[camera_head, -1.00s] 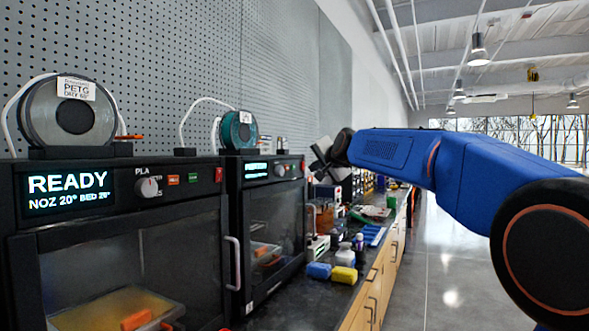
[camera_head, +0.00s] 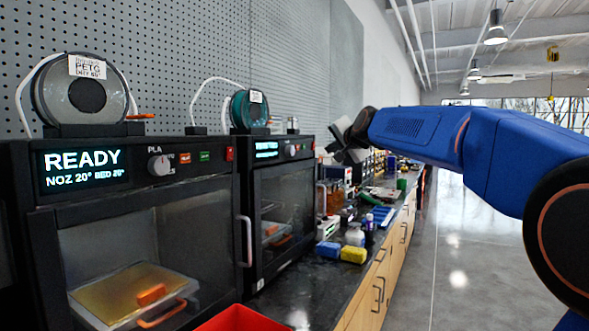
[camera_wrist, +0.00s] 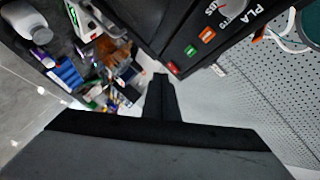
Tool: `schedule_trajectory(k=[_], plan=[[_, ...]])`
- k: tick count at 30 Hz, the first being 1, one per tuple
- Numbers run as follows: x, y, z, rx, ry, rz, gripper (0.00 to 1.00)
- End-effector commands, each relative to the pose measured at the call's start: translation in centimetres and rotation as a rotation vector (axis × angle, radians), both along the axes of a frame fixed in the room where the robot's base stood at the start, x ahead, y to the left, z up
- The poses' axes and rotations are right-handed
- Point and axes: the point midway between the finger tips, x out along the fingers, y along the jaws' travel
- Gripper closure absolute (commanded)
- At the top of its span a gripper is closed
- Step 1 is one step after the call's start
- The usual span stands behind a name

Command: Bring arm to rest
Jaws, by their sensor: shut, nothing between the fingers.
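My gripper (camera_head: 343,140) is at the end of the blue arm, raised in front of the pegboard wall, above the far part of the counter. In the wrist view my gripper's dark fingers (camera_wrist: 161,92) come together in one narrow bar, shut with nothing in them. No object hangs from it. The arm reaches in from the right of the head view.
Two 3D printers stand on the counter, a near one (camera_head: 135,175) reading READY and a farther one (camera_head: 262,165). A red bin (camera_head: 243,320) shows at the bottom edge. Clear floor (camera_head: 465,250) lies right.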

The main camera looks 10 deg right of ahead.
Motion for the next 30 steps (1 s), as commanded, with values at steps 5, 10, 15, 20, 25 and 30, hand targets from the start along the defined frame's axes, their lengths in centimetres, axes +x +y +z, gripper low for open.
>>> schedule_trajectory(k=[5, 10, 15, 20, 25, 30], plan=[[-4.6, -0.1, -2.9, -0.087, 0.063, 0.03, 1.0], [-11.7, -0.3, -8.3, -0.225, 0.169, 0.086, 1.0], [-19.3, -0.8, -14.2, -0.359, 0.277, 0.15, 1.0], [-26.6, -1.4, -20.2, -0.479, 0.379, 0.218, 1.0], [-34.5, -2.3, -26.9, -0.601, 0.489, 0.296, 1.0], [-42.4, -3.4, -33.7, -0.713, 0.6, 0.381, 1.0]])
